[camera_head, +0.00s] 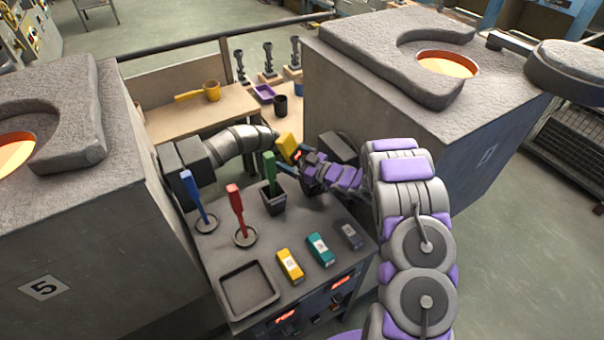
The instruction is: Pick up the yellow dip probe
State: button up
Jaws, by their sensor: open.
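A yellow piece (286,146), which looks like the handle of the yellow dip probe, shows at the back of the grey bench top, right of the green-handled probe (270,172). Its lower part is hidden behind my gripper, so I cannot tell what it stands in. My gripper (294,163) is open, right at the yellow piece. Its fingers are small and partly hidden, and I cannot tell whether they touch it or lie around it. The green probe stands in a dark square cup. A red probe (236,207) and a blue probe (193,193) stand upright in round holders.
Yellow (290,265), teal (320,249) and grey (348,236) labelled blocks lie on the bench front. An empty dark tray (248,290) is at front left. Large grey furnaces with glowing openings flank the bench (60,200) (400,110). A grey pipe (235,142) lies behind the probes.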

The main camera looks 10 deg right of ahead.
grip_shut()
dwell(0.8)
